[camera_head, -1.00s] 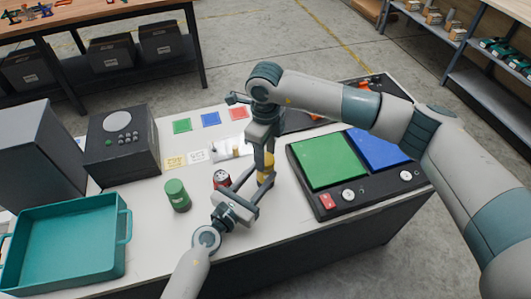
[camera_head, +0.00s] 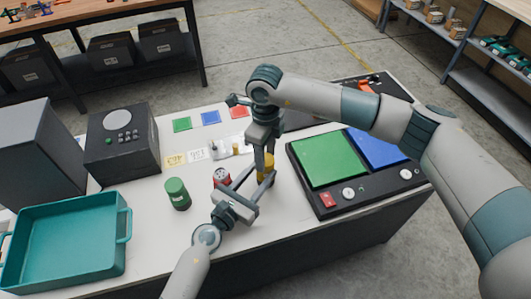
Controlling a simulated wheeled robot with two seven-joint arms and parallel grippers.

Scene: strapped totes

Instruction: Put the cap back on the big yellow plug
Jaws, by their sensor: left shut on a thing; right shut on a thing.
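The big yellow plug (camera_head: 266,174) shows as a yellow upright shape between my two grippers, near the table's middle. My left gripper (camera_head: 260,176) reaches in from the lower left and is shut around its lower part. My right gripper (camera_head: 266,155) points down from above and is shut at its top. The cap is mostly hidden by the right fingers, and I cannot tell it clearly from the plug or whether the two touch.
A panel with a green pad (camera_head: 328,161) and a blue pad (camera_head: 378,147) lies to the right. A teal tote (camera_head: 66,247) stands at the left.

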